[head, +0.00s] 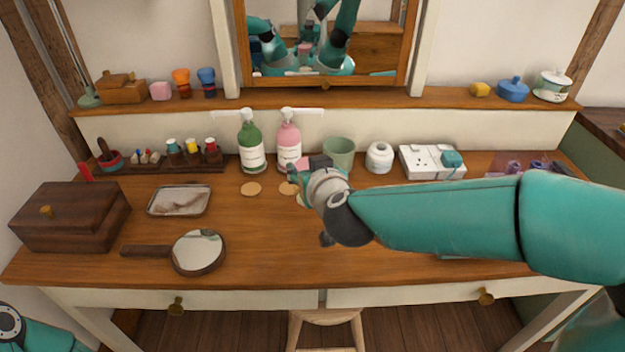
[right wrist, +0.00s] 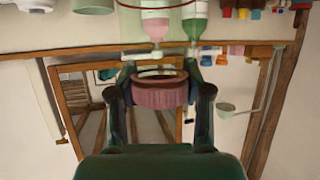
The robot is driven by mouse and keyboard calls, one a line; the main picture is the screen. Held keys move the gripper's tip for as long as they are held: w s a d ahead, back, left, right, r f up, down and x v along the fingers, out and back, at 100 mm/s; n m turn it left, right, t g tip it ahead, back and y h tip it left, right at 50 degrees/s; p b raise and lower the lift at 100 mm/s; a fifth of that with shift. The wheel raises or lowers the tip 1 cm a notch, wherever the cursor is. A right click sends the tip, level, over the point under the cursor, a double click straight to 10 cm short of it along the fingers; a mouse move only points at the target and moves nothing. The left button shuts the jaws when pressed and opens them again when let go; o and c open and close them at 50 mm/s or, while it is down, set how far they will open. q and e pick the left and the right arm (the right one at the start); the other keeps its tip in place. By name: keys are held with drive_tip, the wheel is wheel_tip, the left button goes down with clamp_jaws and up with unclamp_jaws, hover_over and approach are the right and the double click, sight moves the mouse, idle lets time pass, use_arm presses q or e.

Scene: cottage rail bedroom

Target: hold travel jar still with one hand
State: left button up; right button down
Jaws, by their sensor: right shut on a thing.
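My right gripper (head: 306,168) is over the back middle of the dressing table, in front of the pink pump bottle. In the right wrist view my right gripper (right wrist: 160,78) is shut on a pink ribbed round jar (right wrist: 159,94), with one dark finger on each side. A pale round face shows at one end of this travel jar. In the head view only a small pink part of the jar (head: 303,162) shows; my gripper hides the rest. Part of my left arm shows at the lower left corner, but its gripper is out of the picture.
Green (head: 250,145) and pink (head: 288,142) pump bottles, a green cup (head: 339,152) and a white round pot (head: 379,157) stand behind. A hand mirror (head: 198,251), a tray (head: 180,201) and a wooden box (head: 70,216) lie left. The front middle is clear.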

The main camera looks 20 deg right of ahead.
wheel_tip(320, 180, up, 9)
drive_tip(key=p, duration=0.4)
drive_tip(key=shift+r+p, duration=0.2)
drive_tip(key=shift+p, duration=0.15)
drive_tip(key=c, duration=1)
unclamp_jaws()
clamp_jaws()
drive_tip(key=shift+f, duration=0.1)
